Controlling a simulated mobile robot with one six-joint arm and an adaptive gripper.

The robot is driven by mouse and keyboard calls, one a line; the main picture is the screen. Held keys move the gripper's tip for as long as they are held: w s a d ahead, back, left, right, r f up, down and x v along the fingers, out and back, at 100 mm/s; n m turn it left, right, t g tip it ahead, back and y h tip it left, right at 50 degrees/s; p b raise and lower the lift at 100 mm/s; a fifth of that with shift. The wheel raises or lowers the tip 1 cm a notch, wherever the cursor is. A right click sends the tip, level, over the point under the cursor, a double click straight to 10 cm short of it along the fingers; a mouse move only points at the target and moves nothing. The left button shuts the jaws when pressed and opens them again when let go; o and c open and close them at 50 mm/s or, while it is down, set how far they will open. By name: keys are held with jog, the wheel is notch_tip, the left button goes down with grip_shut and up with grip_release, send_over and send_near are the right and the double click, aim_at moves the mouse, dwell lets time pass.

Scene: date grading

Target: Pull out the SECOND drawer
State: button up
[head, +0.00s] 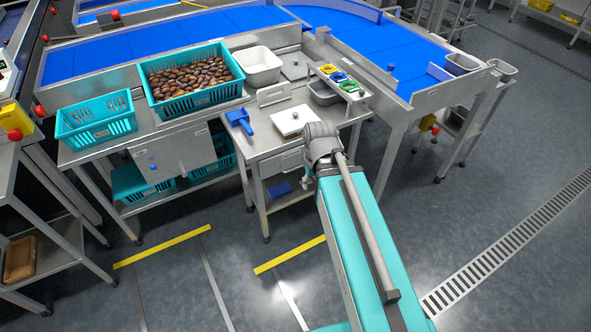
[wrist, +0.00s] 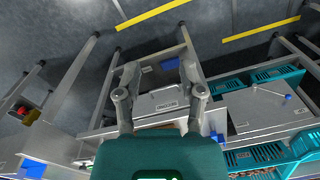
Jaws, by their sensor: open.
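A grey drawer front (wrist: 152,101) with a small label plate (wrist: 167,106) lies between and beyond my fingers in the wrist view. The label is too small to read for sure. In the head view this drawer front (head: 284,163) is under the top of the right-hand bench, partly hidden by my arm. My gripper (wrist: 159,72) is open and empty, its two fingers spread to either side of the drawer front. I cannot tell whether they touch it. The drawer looks closed. In the head view my arm's end hides most of the gripper.
The bench top holds a blue scoop (head: 240,121) and a white board (head: 297,120). Teal baskets (head: 97,121) and a crate of dates (head: 192,103) stand to the left. A blue item (head: 280,189) lies on the lower shelf. The floor in front (head: 235,270) is clear.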

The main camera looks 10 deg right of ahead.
jog(key=w+f+m+y+b, duration=0.2)
jog(key=w+f+y+b, duration=0.3)
jog(key=f+b, duration=0.55)
jog(key=m+t+y+b, duration=0.5)
jog(key=t+y+b, duration=0.3)
jog(key=b, duration=2)
send_near(296, 168)
jog(key=d+y, duration=0.1)
jog(key=d, duration=0.3)
jog(key=shift+s+a+f+g, duration=0.15)
jog(key=shift+s+f+g, duration=0.15)
jog(key=b+x, duration=0.2)
jog(key=x, duration=1.1)
jog(key=shift+w+a, duration=0.1)
jog(key=shift+a, duration=0.3)
grip_shut()
